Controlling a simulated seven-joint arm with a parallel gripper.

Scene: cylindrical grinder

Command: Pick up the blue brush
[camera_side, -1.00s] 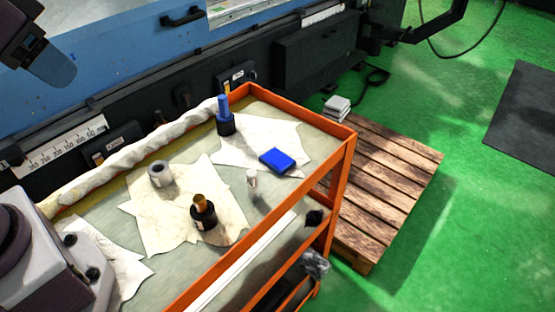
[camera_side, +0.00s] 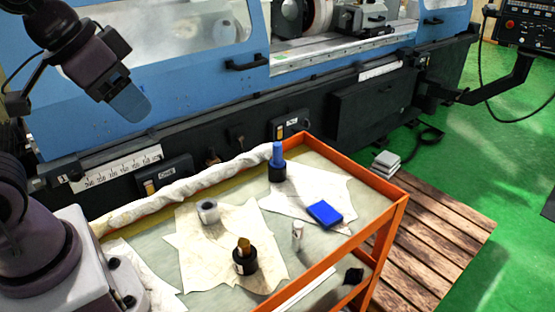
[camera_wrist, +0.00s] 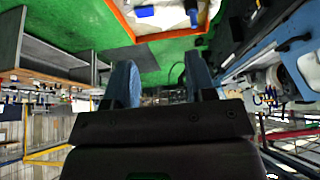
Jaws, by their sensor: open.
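The blue brush (camera_side: 277,160) stands upright on the cart top, its blue upper part over a black lower part, close to the white cloth roll along the back edge. My gripper (camera_side: 135,105) is at the upper left of the side view, high and well apart from the brush. In the wrist view my gripper (camera_wrist: 162,85) shows two blue fingers spread wide with nothing between them. A blue piece that looks like the brush (camera_wrist: 193,16) shows at the top of the wrist view, beyond the fingers.
The orange-edged cart (camera_side: 385,215) also carries a blue block (camera_side: 325,214), a brown-topped black piece (camera_side: 245,260), a grey-white roll (camera_side: 208,211) and a small white bottle (camera_side: 297,232). The blue grinder (camera_side: 200,90) stands behind. A wooden pallet (camera_side: 440,240) lies at right.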

